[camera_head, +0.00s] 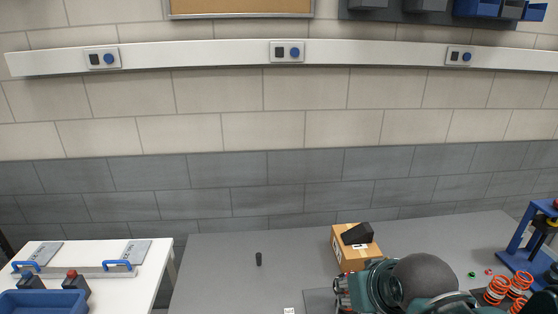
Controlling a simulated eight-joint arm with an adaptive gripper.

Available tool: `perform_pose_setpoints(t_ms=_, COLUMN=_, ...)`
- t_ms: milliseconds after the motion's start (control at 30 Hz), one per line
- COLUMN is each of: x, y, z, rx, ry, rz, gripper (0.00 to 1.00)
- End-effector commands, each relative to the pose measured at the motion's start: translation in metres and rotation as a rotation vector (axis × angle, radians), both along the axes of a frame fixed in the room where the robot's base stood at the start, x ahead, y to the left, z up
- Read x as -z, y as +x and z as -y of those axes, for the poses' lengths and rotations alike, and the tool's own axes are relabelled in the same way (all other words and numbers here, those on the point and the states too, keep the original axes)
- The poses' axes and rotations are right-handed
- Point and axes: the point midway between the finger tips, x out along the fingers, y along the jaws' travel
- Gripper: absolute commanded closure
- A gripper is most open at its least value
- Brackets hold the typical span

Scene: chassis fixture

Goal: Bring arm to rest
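A teal and dark grey rounded body (425,277), which looks like part of my arm, rises at the bottom right of the head view, cut off by the lower edge. Small silver and reddish parts (342,288) show at its left side. I cannot make out gripper fingers anywhere in the picture. What lies behind and below this body is hidden.
A grey table (225,270) holds a cardboard box (347,252) with a black block on top, a small black cylinder (259,259), orange coils (497,289) and a blue press-like stand (520,251). A white table (75,254) with a blue bin (42,302) stands left. The grey table's left part is mostly clear.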

Motion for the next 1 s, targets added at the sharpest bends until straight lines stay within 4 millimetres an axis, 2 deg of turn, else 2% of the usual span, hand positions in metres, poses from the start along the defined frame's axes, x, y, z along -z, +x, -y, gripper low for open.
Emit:
perform_pose_setpoints(t_ms=33, x=0.012, y=0.000, z=0.000, rx=0.000, ry=0.000, rz=0.000, gripper=0.72)
perform_pose_setpoints(t_ms=200, x=0.035, y=0.000, z=0.000, rx=0.000, ry=0.000, rz=0.000, gripper=0.72)
perform_pose_setpoints(t_ms=400, x=0.051, y=0.000, z=0.000, rx=0.000, ry=0.000, rz=0.000, gripper=0.72)
perform_pose_setpoints(t_ms=1000, x=0.052, y=0.000, z=0.000, rx=0.000, ry=0.000, rz=0.000, gripper=0.72)
